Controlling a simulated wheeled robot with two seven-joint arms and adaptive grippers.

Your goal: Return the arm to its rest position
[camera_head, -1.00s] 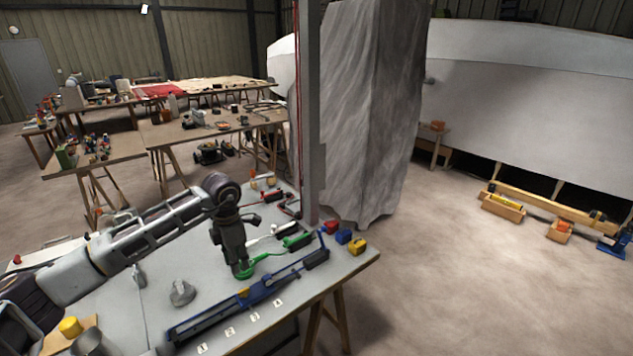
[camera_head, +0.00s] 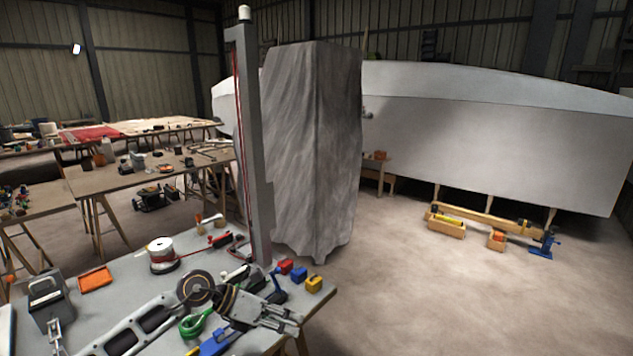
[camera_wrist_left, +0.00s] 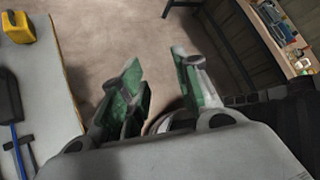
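My left arm (camera_head: 135,330) comes in low from the left over the workbench (camera_head: 125,303). My left gripper (camera_head: 290,318) points right, near the bench's right edge. In the left wrist view its green-padded fingers (camera_wrist_left: 163,88) stand apart, with nothing between them and the floor beyond. A green object (camera_head: 193,324) and a blue tool (camera_head: 213,344) on the bench are partly hidden by the arm and gripper. My right gripper is not in view.
Red (camera_head: 284,265), blue (camera_head: 298,275) and yellow (camera_head: 314,284) blocks sit at the bench's right edge, near the gripper. A grey post (camera_head: 256,160) rises behind. A white spool (camera_head: 161,250) and orange tray (camera_head: 95,277) stand further left.

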